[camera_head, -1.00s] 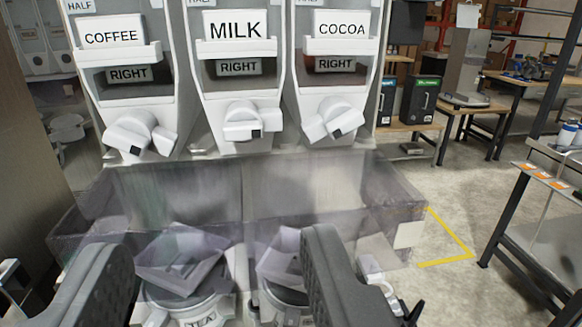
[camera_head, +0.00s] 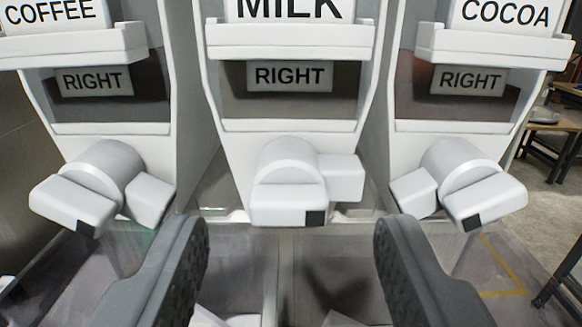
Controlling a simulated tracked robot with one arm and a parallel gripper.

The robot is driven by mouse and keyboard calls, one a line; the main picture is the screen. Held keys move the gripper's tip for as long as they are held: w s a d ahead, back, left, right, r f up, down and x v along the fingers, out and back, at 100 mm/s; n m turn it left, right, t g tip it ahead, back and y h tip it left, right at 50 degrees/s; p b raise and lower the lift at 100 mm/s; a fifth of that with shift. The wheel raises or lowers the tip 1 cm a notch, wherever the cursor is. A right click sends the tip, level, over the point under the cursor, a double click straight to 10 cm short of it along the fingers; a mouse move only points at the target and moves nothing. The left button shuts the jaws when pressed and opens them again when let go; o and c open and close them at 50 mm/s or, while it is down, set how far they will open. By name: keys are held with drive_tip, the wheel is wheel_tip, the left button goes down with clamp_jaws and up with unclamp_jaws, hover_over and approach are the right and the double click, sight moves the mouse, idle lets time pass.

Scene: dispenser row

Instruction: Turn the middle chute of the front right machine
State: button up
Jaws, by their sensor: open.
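The front machine has three dispensers, labelled COFFEE (camera_head: 48,14), MILK (camera_head: 290,8) and COCOA (camera_head: 505,14). Each has a RIGHT label below its shelf. The middle chute (camera_head: 289,190), under MILK, is a white rounded knob with a block-shaped spout and a small black square at its lower right. The left chute (camera_head: 104,185) and the right chute (camera_head: 458,185) tilt to the sides. My gripper (camera_head: 292,240) is open and empty. Its two dark fingers stand left and right below the middle chute, apart from it in the picture.
A clear bin (camera_head: 240,240) lies under the chutes, with pale trays inside, partly hidden by my fingers. A wooden table (camera_head: 548,128) stands at the far right. Yellow tape (camera_head: 503,270) marks the floor at right, seen through the bin.

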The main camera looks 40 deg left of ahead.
sight(309, 188)
drive_tip(key=shift+x, duration=1.2)
drive_tip(key=shift+c, duration=0.3)
drive_tip(key=c, duration=0.9)
drive_tip(key=shift+d, duration=0.25)
drive_tip(key=shift+c, duration=0.2)
drive_tip(key=shift+a, duration=0.25)
